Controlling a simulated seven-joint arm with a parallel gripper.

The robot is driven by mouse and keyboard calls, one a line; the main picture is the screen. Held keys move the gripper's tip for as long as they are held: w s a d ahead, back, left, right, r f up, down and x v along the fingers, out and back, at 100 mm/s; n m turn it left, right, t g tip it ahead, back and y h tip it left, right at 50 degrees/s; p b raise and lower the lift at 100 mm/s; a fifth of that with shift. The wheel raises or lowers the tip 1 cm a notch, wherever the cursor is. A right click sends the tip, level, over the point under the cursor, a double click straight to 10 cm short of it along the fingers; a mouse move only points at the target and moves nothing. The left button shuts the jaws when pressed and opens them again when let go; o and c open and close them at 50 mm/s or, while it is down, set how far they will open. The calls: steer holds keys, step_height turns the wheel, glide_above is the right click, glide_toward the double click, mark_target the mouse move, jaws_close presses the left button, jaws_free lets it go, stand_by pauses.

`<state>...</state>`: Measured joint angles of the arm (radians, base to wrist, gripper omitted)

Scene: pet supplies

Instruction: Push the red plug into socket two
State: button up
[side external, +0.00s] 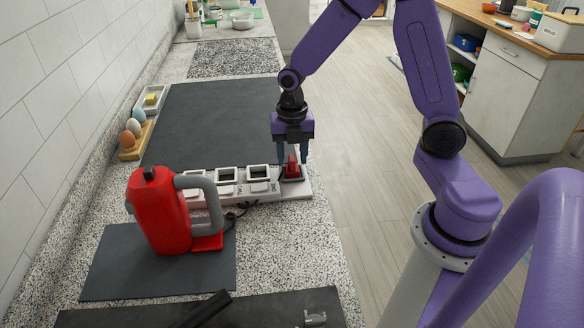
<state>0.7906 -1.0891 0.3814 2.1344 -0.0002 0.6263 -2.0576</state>
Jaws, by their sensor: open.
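The red plug (292,168) sits in or on the rightmost socket of a white socket strip (306,190). My gripper (292,157) points down over that end of the strip. Its jaws are open, with one finger on each side of the plug; whether they touch it is unclear. Two other sockets with dark openings show to the left, a middle one (259,172) and one farther left (226,175). The small labels on the strip are too small to read surely. The strip's left end is hidden behind the red kettle.
The red kettle (158,212) with a grey handle stands on a dark mat (120,268) in front of the strip. A black cable (235,213) lies by the strip. An egg holder (130,150) stands by the wall. A large dark mat (210,120) behind the strip is clear.

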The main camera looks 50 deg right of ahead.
steer(key=shift+f, duration=0.55)
jaws_close()
